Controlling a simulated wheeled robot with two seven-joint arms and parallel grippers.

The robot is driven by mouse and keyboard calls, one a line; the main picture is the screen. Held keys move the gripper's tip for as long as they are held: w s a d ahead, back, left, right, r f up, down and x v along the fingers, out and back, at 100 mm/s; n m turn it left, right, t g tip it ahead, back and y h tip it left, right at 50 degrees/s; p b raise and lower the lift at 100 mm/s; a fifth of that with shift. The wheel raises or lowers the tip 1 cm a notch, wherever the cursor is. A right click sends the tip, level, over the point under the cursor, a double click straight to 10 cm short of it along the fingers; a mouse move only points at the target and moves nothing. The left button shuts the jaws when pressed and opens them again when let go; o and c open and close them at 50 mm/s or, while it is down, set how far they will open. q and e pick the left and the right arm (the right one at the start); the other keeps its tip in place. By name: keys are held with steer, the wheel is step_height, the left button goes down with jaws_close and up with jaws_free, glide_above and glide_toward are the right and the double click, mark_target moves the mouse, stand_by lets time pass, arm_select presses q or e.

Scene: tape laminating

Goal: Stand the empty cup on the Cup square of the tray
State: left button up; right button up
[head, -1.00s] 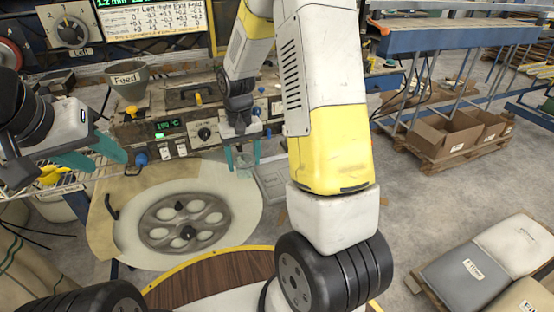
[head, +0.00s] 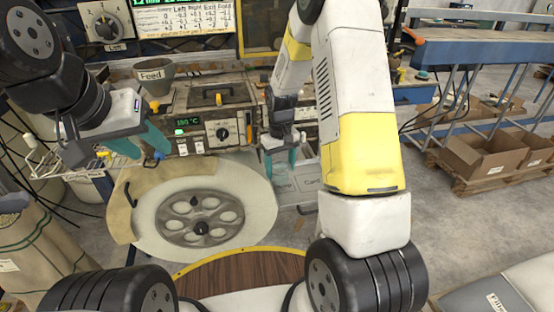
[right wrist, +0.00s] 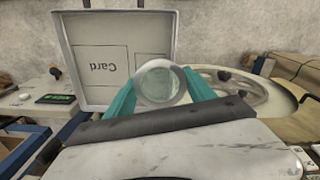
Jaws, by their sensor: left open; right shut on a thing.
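My right gripper (head: 281,168) is shut on a clear cup (right wrist: 160,84), which sits between its teal fingers in the right wrist view. The tray (right wrist: 171,50) is a shallow pale box with outlined squares; one reads "Card", and the cup covers part of another. In the head view the tray (head: 309,192) shows just right of the right gripper, partly behind my right arm. I cannot tell whether the cup touches the tray. My left gripper (head: 142,148) is open and empty at the left, in front of the wire rack.
A machine panel (head: 210,125) with a green display stands behind the grippers, with a Feed funnel (head: 153,75) at its left. A round plate with a holed disc (head: 200,218) lies in front. Cardboard boxes (head: 483,155) stand on a pallet at right.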

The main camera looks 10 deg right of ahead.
steer(key=shift+w+d, duration=0.3)
steer(key=shift+d, duration=0.2)
steer(key=shift+w+d+f, duration=0.1)
steer(key=shift+d+f, duration=0.15)
steer(key=shift+f, duration=0.7)
steer(key=shift+w+d+f, duration=0.1)
steer(key=shift+d+f, duration=0.15)
steer(key=shift+f, duration=0.65)
steer(key=shift+f, duration=0.1)
steer(key=o, duration=1.4)
